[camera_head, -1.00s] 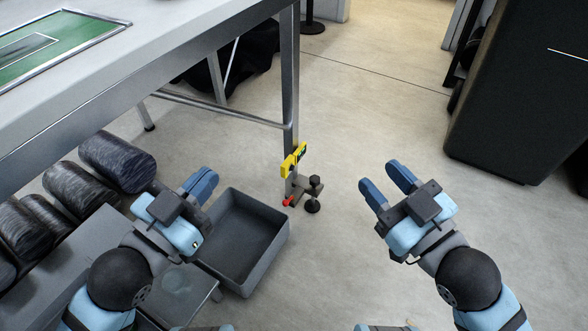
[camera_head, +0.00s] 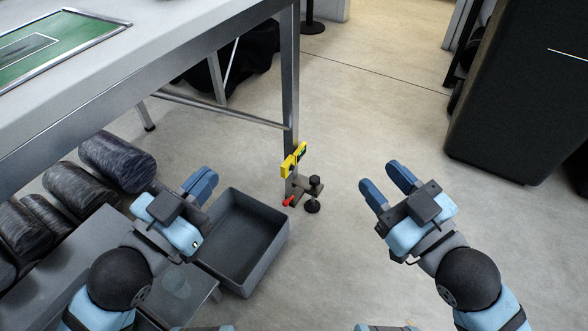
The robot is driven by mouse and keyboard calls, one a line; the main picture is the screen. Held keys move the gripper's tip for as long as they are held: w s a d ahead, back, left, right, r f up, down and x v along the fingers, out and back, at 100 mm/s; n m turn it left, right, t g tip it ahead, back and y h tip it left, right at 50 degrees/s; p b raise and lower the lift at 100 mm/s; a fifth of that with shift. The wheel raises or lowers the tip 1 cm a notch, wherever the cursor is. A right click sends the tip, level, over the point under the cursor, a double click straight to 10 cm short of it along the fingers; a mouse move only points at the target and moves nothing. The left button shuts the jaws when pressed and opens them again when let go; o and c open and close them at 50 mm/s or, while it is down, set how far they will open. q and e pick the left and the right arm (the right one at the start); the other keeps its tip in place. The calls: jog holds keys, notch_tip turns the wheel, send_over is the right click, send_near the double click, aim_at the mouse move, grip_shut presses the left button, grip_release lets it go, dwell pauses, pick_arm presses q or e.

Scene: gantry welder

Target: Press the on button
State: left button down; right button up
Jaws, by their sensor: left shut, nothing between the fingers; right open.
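A small yellow fixture (camera_head: 289,164) with a dark green part (camera_head: 302,151) is mounted at the lower end of the table's metal leg. A red knob (camera_head: 288,202) shows below it. I cannot make out which part is the on button. My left gripper (camera_head: 207,176) is shut and empty, to the left of the fixture and near the grey bin. My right gripper (camera_head: 380,173) is open and empty over the floor, to the right of the fixture. Neither gripper touches the fixture.
A grey open bin (camera_head: 280,238) stands between my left gripper and the fixture. A black clamp-like piece (camera_head: 314,186) sits beside the leg. The metal table (camera_head: 190,55) fills the upper left. Dark rolls (camera_head: 117,161) lie at left. A black cabinet (camera_head: 515,95) stands at right. Middle floor is clear.

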pick_arm(q)
jog(key=s+d+r+n+t+p, duration=0.1)
jog(key=s+r+n+p, duration=0.2)
jog(key=r+n+p, duration=0.2)
notch_tip(320, 180, up, 3)
jog(key=p, duration=0.7)
jog(key=shift+s+d+y+p, duration=0.15)
jog(key=shift+s+y+p, duration=0.05)
jog(key=shift+y+p, duration=0.2)
pick_arm(e)
jog(key=s+a+r+m+t, duration=0.1)
jog(key=s+r+m, duration=0.2)
jog(key=r+m, duration=0.2)
notch_tip(320, 180, up, 3)
jog(key=shift+s+a+r+h, duration=0.1)
jog(key=shift+s+a+h, duration=0.1)
jog(key=shift+h, duration=0.2)
jog(key=shift+a, duration=0.1)
